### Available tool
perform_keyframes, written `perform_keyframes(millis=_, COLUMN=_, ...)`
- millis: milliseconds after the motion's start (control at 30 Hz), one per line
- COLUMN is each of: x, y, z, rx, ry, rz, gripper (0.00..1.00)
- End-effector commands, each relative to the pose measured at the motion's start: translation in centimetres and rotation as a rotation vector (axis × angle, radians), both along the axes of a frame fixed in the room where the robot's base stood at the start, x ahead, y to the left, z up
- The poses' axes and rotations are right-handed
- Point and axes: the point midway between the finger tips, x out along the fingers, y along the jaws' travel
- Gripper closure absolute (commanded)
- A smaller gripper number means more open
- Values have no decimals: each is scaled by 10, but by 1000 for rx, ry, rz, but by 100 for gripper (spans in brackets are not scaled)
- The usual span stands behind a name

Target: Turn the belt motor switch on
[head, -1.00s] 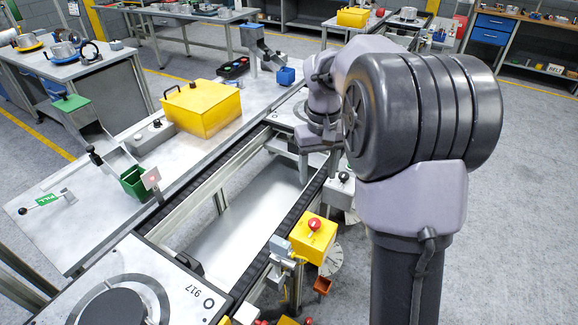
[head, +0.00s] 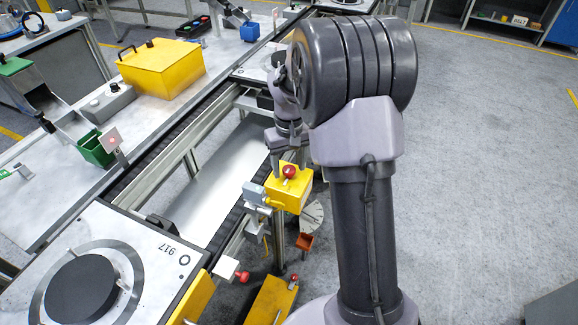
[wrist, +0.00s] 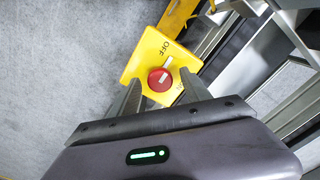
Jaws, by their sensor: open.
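The belt motor switch is a yellow box (head: 288,196) with a red round knob (head: 289,171), on the near side of the conveyor frame in the head view. In the wrist view the yellow box (wrist: 148,55) shows the word OFF beside the red knob (wrist: 159,80), which carries a white mark. The mark seems to point toward OFF. Another label is partly hidden by the right finger. My gripper (wrist: 160,77) is open, its fingers on either side of the knob. I cannot tell whether they touch it. In the head view my gripper (head: 290,158) is just above and behind the box.
A grey box (head: 256,192) sits left of the switch. Floor at right is clear.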

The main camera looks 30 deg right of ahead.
Motion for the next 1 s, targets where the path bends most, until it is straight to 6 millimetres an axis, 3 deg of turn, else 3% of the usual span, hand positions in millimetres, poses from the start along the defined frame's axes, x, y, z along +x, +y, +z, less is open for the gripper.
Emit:
perform_keyframes(millis=33, x=0, y=0, z=0, rx=0, ry=0, rz=0, gripper=44)
perform_keyframes(millis=300, x=0, y=0, z=0, rx=0, ry=0, rz=0, gripper=97)
perform_keyframes(millis=333, x=0, y=0, z=0, rx=0, ry=0, rz=0, gripper=100)
perform_keyframes(millis=667, x=0, y=0, z=1, rx=0, ry=0, rz=-51, gripper=100)
perform_keyframes(millis=1000, x=0, y=0, z=1, rx=1, ry=1, rz=-305, gripper=100)
